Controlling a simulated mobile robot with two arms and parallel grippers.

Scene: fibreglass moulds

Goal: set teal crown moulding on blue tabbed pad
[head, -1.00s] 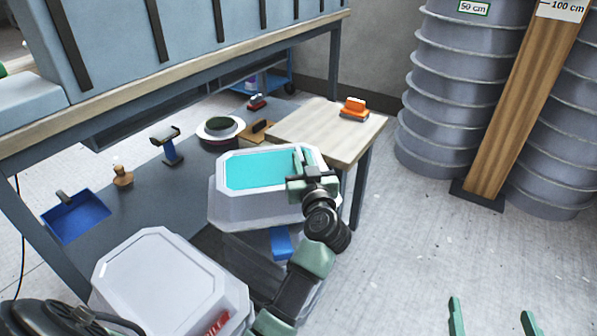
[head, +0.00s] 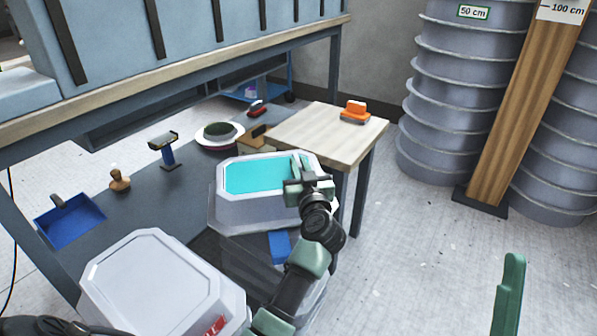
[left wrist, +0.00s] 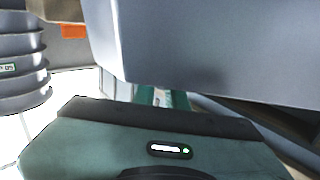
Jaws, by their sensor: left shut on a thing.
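The teal crown moulding (head: 258,210) is a grey flanged mould with a teal top, in the middle of the head view. My left gripper (head: 304,172) is shut on its right side. In the left wrist view the grey wall of the moulding (left wrist: 200,40) fills the upper part, and the green fingers (left wrist: 150,97) are partly hidden under it. A blue piece (head: 279,247), perhaps the blue tabbed pad, shows just below the moulding; most of it is hidden. A green finger of my right gripper (head: 508,295) shows at the bottom right; its other finger is out of view.
A white mould (head: 160,285) stands front left. A small wooden table (head: 320,135) with an orange block (head: 355,111) stands behind.

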